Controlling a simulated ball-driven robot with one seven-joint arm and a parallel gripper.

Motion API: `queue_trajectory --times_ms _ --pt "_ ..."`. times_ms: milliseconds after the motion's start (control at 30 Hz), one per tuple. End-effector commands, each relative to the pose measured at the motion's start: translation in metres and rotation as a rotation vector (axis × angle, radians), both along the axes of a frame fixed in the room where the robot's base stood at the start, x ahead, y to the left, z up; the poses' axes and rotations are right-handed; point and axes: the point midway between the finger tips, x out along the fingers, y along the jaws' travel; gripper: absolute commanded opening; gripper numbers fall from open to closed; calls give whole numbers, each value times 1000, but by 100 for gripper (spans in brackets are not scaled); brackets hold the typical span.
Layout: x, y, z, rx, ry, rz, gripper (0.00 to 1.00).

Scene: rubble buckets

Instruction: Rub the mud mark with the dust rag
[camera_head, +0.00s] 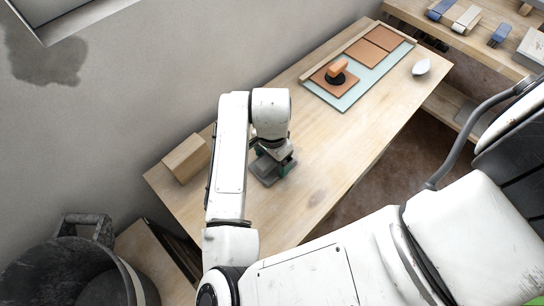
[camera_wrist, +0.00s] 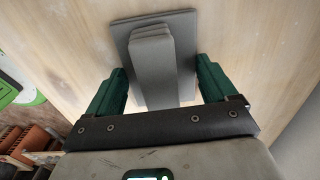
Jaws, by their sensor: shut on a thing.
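My gripper (camera_head: 274,163) is over the near part of the wooden table. In the wrist view its green fingers (camera_wrist: 160,74) stand on either side of the dust rag's upright grey grip, shut on it. The dust rag (camera_wrist: 182,22) has a flat grey pad below this grip. In the head view the rag (camera_head: 264,172) shows partly below my gripper, low at the table top; I cannot tell if it touches. I cannot make out a clear mud mark on the table; the wood under the rag and gripper is hidden.
A wooden block (camera_head: 186,158) lies at the table's left end. A pale mat (camera_head: 345,102) with orange tiles and a tool lies at the far end, near a white oval thing (camera_head: 421,67). A dark bucket (camera_head: 70,275) stands lower left. A dark stain (camera_head: 45,58) marks the wall.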

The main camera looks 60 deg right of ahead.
Motion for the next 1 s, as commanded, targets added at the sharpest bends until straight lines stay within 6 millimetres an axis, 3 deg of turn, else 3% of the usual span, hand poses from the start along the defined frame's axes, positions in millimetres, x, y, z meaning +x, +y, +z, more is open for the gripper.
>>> queue_trajectory --times_ms 367,800,1000 --pt "0 -1 -5 0 0 -1 51" --pt "-12 -39 -7 -2 2 -3 51" --pt "-14 -45 -9 -1 1 -2 51"
